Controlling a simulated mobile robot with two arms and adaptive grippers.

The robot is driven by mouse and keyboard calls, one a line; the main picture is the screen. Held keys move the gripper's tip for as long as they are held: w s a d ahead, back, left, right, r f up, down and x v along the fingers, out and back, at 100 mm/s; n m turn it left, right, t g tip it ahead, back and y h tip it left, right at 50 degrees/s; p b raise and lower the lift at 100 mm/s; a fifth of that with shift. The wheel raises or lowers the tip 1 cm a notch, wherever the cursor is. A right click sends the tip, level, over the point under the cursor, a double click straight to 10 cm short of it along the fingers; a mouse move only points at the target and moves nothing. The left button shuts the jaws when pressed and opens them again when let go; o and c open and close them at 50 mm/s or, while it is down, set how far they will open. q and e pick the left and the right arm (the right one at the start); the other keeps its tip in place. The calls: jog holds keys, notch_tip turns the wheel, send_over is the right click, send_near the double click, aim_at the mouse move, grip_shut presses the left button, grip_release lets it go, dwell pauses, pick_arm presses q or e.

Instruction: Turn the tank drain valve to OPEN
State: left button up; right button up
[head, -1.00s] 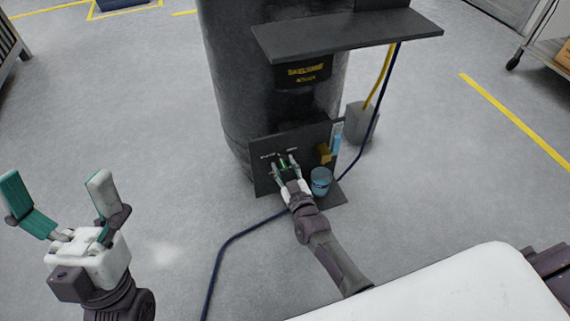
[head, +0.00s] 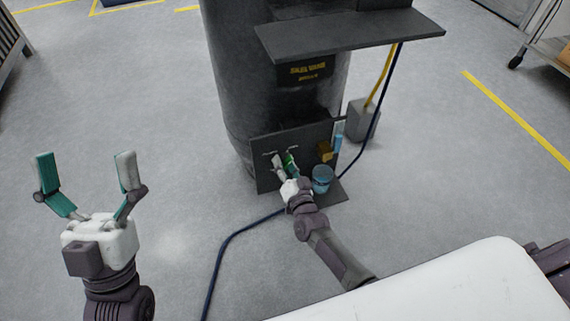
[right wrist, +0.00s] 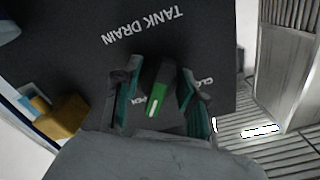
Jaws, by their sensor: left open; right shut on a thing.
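The tank drain valve's green handle (right wrist: 157,95) stands out from a dark panel (right wrist: 75,25) lettered TANK DRAIN, with a white mark on the handle. Part of the lettering by the handle, OPEN and CLOSED, is covered by my fingers. My right gripper (right wrist: 160,82) is shut on the handle, one finger on each side. In the head view the right gripper (head: 283,163) reaches the panel low on the tank, and the handle is small there. My left gripper (head: 83,175) is open and empty over the floor at the left, well away from the panel.
The dark tank (head: 230,90) stands behind the panel, with a shelf (head: 350,33) jutting out above. A dark hose (head: 235,243) crosses the floor.

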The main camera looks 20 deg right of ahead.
jog(key=shift+m, duration=0.8)
jog(key=o, duration=1.1)
jog(key=s, duration=1.2)
jog(key=shift+d, duration=0.2)
jog(key=shift+r, duration=0.1)
